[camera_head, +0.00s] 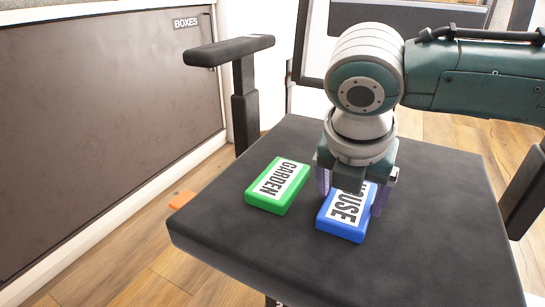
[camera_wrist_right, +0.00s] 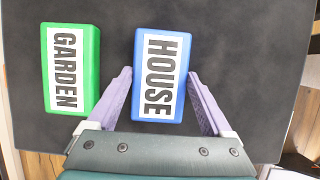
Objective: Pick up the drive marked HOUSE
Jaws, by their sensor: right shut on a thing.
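The blue drive (camera_head: 342,224) with a white label reading HOUSE lies on the black chair seat. It also shows whole in the right wrist view (camera_wrist_right: 158,75). My right gripper (camera_head: 352,198) points down over it, shut on it with one lilac finger along each long side. In the head view the gripper covers the drive's far end and the start of its label. The green drive (camera_head: 277,186) marked GARDEN lies just to the left, apart from the gripper; the right wrist view shows it too (camera_wrist_right: 70,68). My left gripper is not in view.
The black seat (camera_head: 430,250) is clear to the right and in front. An armrest (camera_head: 230,50) rises at the back left, another at the right edge. A dark panel marked BOXES (camera_head: 110,90) stands left. A small orange thing (camera_head: 182,200) lies beyond the seat's left edge.

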